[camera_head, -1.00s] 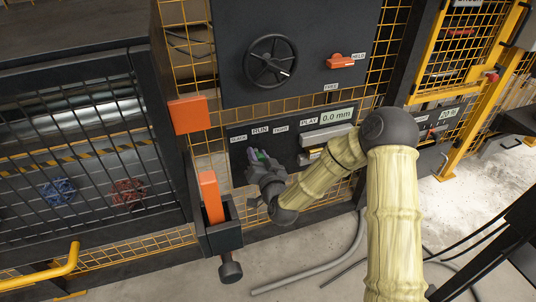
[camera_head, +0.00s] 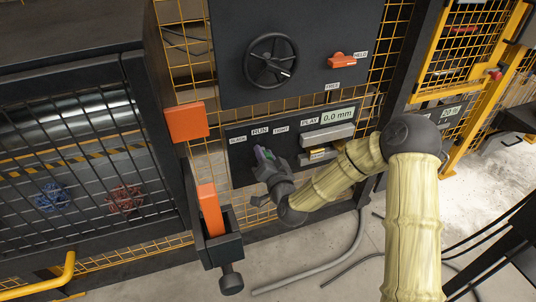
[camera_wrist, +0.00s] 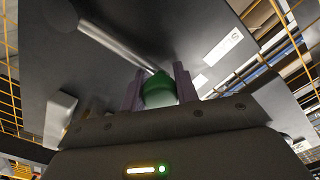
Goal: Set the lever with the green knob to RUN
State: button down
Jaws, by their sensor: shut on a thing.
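The green knob (camera_wrist: 158,92) sits between the two purple-grey fingers of my gripper (camera_wrist: 158,86), which is shut on it. A bare metal lever rod (camera_wrist: 118,48) runs from the knob toward the upper left in the wrist view. In the head view my gripper (camera_head: 264,154) is at the dark panel (camera_head: 240,172), just below the RUN label (camera_head: 260,132). The TIGHT label (camera_head: 281,128) is to the right of it and another label (camera_head: 238,140) to the left. My gripper hides most of the knob and lever there, so the exact lever angle is unclear.
A display (camera_head: 338,115) beside PLAY reads 0.0 mm. A black handwheel (camera_head: 271,60) and an orange handle (camera_head: 342,60) are above. An orange-handled post (camera_head: 210,210) stands close left of my gripper. Yellow mesh fencing surrounds the panel.

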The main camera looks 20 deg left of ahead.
jog(key=shift+s+a+f, duration=0.2)
jog(key=shift+s, duration=0.05)
jog(key=c, duration=1.2)
grip_release()
jog(key=shift+o, duration=0.7)
jog(key=shift+w+d+r, duration=0.1)
jog(key=shift+w, duration=0.05)
jog(key=p+v, duration=1.2)
jog(key=v, duration=0.5)
jog(key=shift+d, duration=0.25)
